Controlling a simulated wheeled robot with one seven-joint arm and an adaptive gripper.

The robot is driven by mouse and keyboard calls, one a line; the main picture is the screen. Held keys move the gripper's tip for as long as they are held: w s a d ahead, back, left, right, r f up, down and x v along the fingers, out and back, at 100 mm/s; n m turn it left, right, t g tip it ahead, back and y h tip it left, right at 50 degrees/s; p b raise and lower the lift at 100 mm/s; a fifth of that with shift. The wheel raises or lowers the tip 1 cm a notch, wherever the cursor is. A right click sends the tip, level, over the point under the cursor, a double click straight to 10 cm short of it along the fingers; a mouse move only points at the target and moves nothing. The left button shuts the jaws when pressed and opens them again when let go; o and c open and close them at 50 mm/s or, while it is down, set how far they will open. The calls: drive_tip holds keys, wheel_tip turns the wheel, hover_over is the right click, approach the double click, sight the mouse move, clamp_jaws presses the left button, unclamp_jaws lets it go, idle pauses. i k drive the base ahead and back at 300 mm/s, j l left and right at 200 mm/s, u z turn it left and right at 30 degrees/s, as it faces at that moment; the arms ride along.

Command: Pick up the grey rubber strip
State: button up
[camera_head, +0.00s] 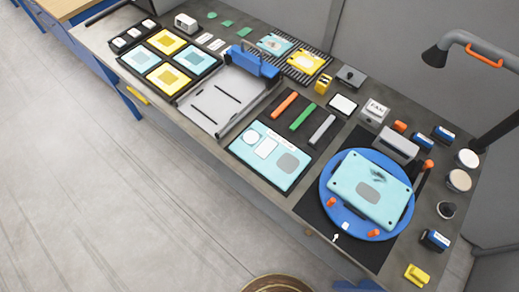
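A grey strip (322,129) lies on a dark mat near the middle of the workbench. It is the rightmost of three parallel strips, beside a green strip (302,117) and an orange strip (285,104). The strips are apart from each other, and nothing covers the grey one. My gripper is not in view.
A light-blue panel (255,162) lies in front of the strips. A blue round turntable (328,202) holding a light-blue plate (350,178) is to the right. A blue-and-grey device (218,103) is to the left. A lamp (434,57) overhangs the back right. Floor (100,190) in front is open.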

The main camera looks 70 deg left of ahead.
sight(325, 125)
drive_tip(key=j+u, duration=0.15)
drive_tip(key=u, duration=2.3)
